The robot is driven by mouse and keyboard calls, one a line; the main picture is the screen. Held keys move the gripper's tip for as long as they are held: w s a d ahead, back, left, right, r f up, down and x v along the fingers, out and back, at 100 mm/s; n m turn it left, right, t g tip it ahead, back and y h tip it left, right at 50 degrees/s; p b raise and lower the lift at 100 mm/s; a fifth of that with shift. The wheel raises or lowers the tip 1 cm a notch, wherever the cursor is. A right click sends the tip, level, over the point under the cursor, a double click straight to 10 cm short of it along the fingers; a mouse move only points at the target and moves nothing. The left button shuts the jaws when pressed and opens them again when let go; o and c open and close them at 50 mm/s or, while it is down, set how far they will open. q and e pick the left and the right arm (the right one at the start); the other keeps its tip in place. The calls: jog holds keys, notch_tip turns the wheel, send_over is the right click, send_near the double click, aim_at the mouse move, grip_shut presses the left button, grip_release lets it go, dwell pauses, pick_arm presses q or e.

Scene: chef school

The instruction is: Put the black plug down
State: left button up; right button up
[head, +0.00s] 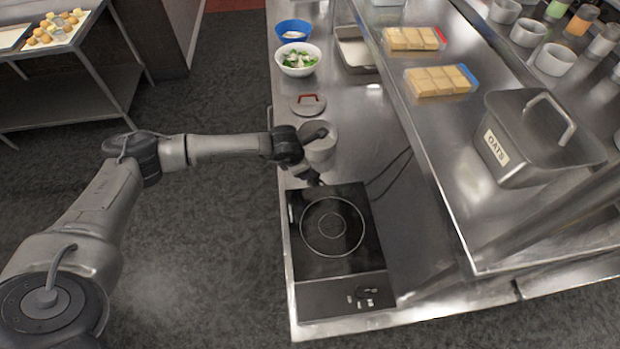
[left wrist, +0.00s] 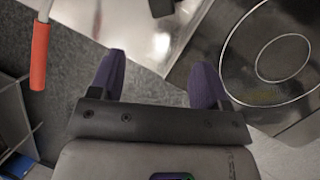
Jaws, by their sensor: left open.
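My left gripper (head: 315,181) is over the metal counter, close to the back left corner of the black induction cooker (head: 303,262). In the left wrist view its two purple fingers (left wrist: 158,72) stand wide apart with nothing between them. A small black block, perhaps the black plug (left wrist: 161,6), shows at the top edge of the left wrist view, ahead of the fingers and apart from them. It is cut off by the frame. I cannot make out the plug in the head view. My right gripper is in neither view.
A grey pot (head: 319,157) stands behind the cooker, partly hidden by my arm. A red-handled lid (head: 309,107), a bowl of greens (head: 298,70) and a blue bowl (head: 294,25) lie farther back. Dark cables (head: 392,172) run right of the cooker. A raised shelf (head: 440,150) bounds the right.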

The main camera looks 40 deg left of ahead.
pick_arm(q)
jog(key=w+f+n+b, duration=0.1)
jog(key=f+b, duration=0.1)
jog(key=w+f+n+b, duration=0.1)
jog(key=f+n+b, duration=0.1)
jog(key=w+f+n+b, duration=0.1)
jog(key=f+n+b, duration=0.1)
jog(key=shift+w+d+f, duration=0.1)
jog(key=shift+d+f, duration=0.15)
jog(key=shift+f, duration=0.15)
jog(key=shift+w+f+b, duration=0.35)
jog(key=shift+f+b, duration=0.15)
jog(key=shift+f, duration=0.1)
jog(key=b+x, duration=0.4)
jog(key=x, duration=0.1)
jog(key=shift+w+b, duration=0.1)
jog(key=shift+b, duration=0.3)
jog(key=shift+a, duration=0.1)
jog(key=shift+c, duration=0.3)
